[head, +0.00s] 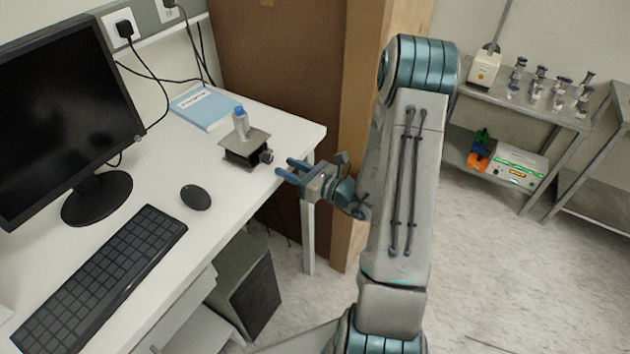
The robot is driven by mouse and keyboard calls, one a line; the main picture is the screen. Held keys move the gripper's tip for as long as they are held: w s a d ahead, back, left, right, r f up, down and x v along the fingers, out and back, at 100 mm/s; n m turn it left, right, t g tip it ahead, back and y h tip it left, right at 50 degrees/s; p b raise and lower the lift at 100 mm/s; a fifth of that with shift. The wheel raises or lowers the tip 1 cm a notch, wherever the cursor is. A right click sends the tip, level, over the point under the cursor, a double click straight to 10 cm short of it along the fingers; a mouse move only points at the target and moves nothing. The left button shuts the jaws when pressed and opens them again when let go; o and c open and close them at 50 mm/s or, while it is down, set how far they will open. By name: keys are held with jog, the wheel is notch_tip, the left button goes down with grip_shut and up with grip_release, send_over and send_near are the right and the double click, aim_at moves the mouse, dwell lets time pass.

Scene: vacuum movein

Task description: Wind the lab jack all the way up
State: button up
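The lab jack (246,148) stands on the white desk near its right edge. Its top plate is low, close above the base. A small clear bottle with a blue cap (240,123) stands upright on the top plate. A dark knob (266,156) sticks out on the jack's right side, facing my gripper. My gripper (282,167) is just right of the knob, at the desk edge, with its two blue fingers pointing left toward it. The fingers are apart with a gap between them. They appear clear of the knob, with nothing between them.
A blue book (203,107) lies behind the jack. A mouse (195,197), keyboard (98,285) and monitor (65,110) take up the left of the desk. A brown cabinet (285,70) stands close behind. Metal shelves (520,105) with lab items stand at right.

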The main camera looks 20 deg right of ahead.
jog(key=b+v, duration=0.1)
jog(key=v, duration=0.8)
jog(key=shift+s, duration=0.15)
